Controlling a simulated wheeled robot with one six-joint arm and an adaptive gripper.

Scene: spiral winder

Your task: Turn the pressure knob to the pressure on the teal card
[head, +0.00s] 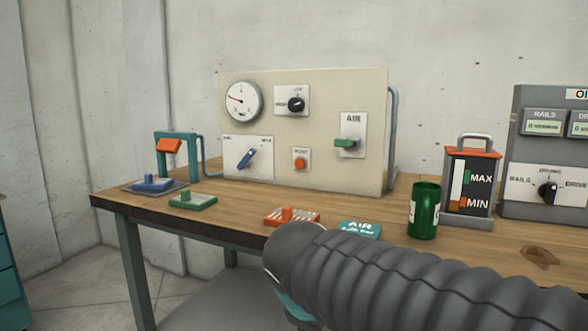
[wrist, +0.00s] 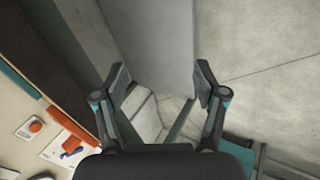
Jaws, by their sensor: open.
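The cream panel (head: 335,88) stands on the bench. It carries a round white gauge (head: 242,101), its needle toward upper left. A blue pointer knob (head: 246,158) sits on a white plate below the gauge, tilted up to the right. A black knob (head: 296,104) sits on a plate right of the gauge. Their labels are too small to read surely.
A green AIR lever (head: 345,143) and orange button (head: 300,163) are on the panel. A green mug (head: 424,212), a MAX/MIN box (head: 470,180) and a grey cabinet (head: 548,150) stand right. A teal arch (head: 177,136) and small coloured blocks are left.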

